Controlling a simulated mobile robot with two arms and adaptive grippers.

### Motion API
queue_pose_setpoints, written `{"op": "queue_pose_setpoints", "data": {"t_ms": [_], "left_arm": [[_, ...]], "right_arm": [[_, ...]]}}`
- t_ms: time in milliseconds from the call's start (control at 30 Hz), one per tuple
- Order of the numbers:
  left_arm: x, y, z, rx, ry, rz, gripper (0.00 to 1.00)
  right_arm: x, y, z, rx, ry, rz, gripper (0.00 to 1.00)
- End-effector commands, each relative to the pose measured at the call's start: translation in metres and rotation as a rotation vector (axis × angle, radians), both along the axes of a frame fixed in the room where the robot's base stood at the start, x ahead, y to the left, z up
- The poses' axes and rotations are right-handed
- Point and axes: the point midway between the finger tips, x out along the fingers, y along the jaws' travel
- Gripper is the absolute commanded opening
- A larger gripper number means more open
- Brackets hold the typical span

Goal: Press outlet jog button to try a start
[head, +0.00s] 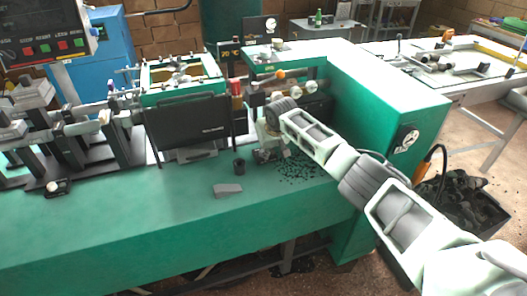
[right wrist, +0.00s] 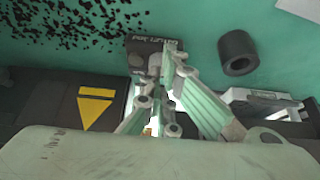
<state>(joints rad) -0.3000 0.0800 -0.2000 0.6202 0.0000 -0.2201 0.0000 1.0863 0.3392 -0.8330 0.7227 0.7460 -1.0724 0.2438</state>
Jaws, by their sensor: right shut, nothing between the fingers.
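The outlet jog box (right wrist: 142,46) is a small dark box with pale lettering on its top, on the green bench beside the machine in the right wrist view. My right gripper (right wrist: 167,62) is shut and empty, with its fingertips over the box's face. The fingertips cover part of the box, so I cannot see the button or tell whether they touch it. In the head view my right gripper (head: 268,143) points down at the machine's front, and the box (head: 264,157) is partly hidden below it. My left gripper is not in view.
A dark hollow cylinder (right wrist: 238,53) stands near the box. A grey block (head: 228,190) lies on the green bench (head: 120,225). Black bits (head: 305,170) are scattered right of the gripper. A black panel (head: 188,127) stands left.

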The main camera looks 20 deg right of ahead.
Motion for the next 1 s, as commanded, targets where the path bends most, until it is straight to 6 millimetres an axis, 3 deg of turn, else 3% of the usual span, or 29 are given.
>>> {"op": "queue_pose_setpoints", "data": {"t_ms": [267,1000], "left_arm": [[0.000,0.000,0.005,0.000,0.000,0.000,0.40],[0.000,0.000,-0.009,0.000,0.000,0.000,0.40]], "right_arm": [[0.000,0.001,0.001,0.000,0.000,0.000,0.00],[0.000,0.000,-0.021,0.000,0.001,0.000,0.00]]}}
